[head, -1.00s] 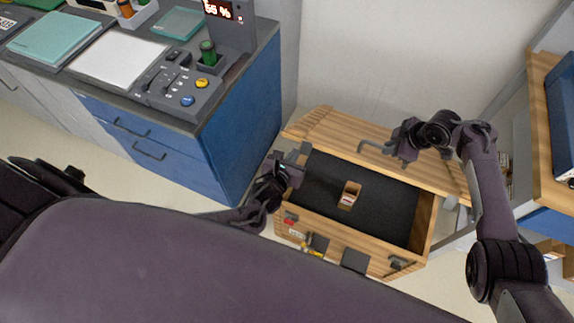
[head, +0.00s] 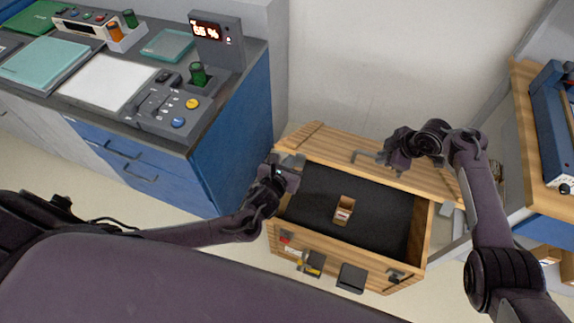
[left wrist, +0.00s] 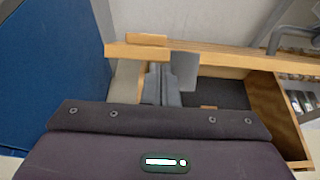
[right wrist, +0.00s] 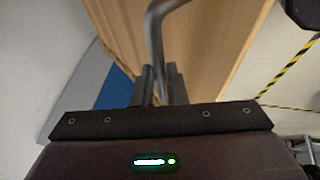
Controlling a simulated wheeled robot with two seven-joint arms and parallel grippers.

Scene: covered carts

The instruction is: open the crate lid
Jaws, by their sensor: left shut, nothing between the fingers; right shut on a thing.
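The wooden crate (head: 335,257) stands on the floor with its dark inside uncovered. Its wooden lid (head: 320,143) is raised along the back side and also shows in the right wrist view (right wrist: 205,50). My right gripper (head: 390,157) is shut on the lid's grey bar handle (head: 362,155), which runs between the fingers in the right wrist view (right wrist: 153,45). My left gripper (head: 287,168) is shut and empty at the crate's left end, near the back corner. In the left wrist view its fingers (left wrist: 160,85) are beside a grey plate (left wrist: 185,72); contact is unclear.
A small open box (head: 344,210) lies inside the crate. A blue cabinet (head: 232,135) with a control panel stands close on the left. A wooden-topped table (head: 530,130) is on the right. A pale wall (head: 390,60) stands behind the lid.

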